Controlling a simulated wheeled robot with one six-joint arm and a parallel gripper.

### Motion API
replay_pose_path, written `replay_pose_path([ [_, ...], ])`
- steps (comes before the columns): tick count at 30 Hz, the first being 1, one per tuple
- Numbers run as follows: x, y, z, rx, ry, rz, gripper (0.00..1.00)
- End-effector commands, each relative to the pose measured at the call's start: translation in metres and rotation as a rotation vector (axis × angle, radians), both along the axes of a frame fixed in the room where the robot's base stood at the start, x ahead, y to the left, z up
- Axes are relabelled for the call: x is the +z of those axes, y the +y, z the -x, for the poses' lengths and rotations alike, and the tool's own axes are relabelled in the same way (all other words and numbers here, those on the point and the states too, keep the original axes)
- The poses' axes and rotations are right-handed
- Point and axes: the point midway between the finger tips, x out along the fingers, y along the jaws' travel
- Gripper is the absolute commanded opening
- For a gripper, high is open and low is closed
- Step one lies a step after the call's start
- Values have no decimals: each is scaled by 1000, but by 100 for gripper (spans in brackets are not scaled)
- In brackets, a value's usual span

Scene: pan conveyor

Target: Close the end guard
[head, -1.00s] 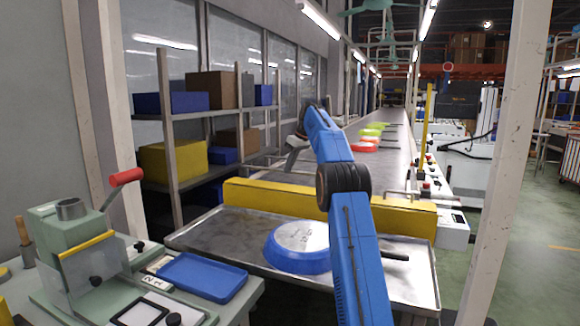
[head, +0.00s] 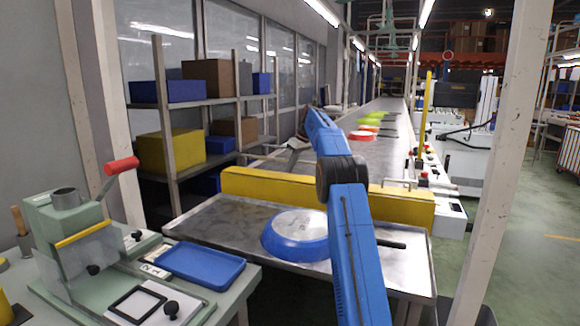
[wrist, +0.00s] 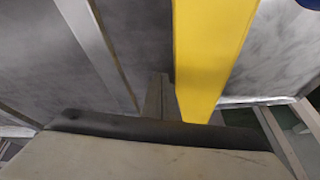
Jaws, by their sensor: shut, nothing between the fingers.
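The end guard (head: 270,187) is a long yellow bar standing across the near end of the conveyor (head: 388,130), just behind a metal tray table. Its yellow face also shows in the wrist view (wrist: 208,50), running from the top edge down to the fingertips. My gripper (head: 290,158) is on the conveyor side of the guard, partly hidden by my blue arm in the head view. In the wrist view my gripper's (wrist: 158,95) fingers are shut and empty, close along the left side of the guard. I cannot tell whether they touch it.
A blue pan (head: 298,235) with a pale inside lies on the tray table (head: 225,220). Red, green and yellow pans (head: 370,122) are farther along the belt. Shelves with boxes (head: 180,90) stand at left, a green press (head: 75,230) at front left. A post (head: 500,160) stands at right.

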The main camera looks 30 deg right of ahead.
Motion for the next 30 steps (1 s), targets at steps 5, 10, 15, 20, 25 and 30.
replay_pose_path([
  [5, -2, 0, 0, 0, 0, 0, 0],
  [10, -2, 0, 0, 0, 0, 0, 0],
  [15, -2, 0, 0, 0, 0, 0, 0],
  [20, 1, -1, 1, 0, 0, 0, 0],
  [25, 19, -6, 7, -1, -2, 1, 0],
  [30, 48, -14, 17, -2, -2, 1, 0],
])
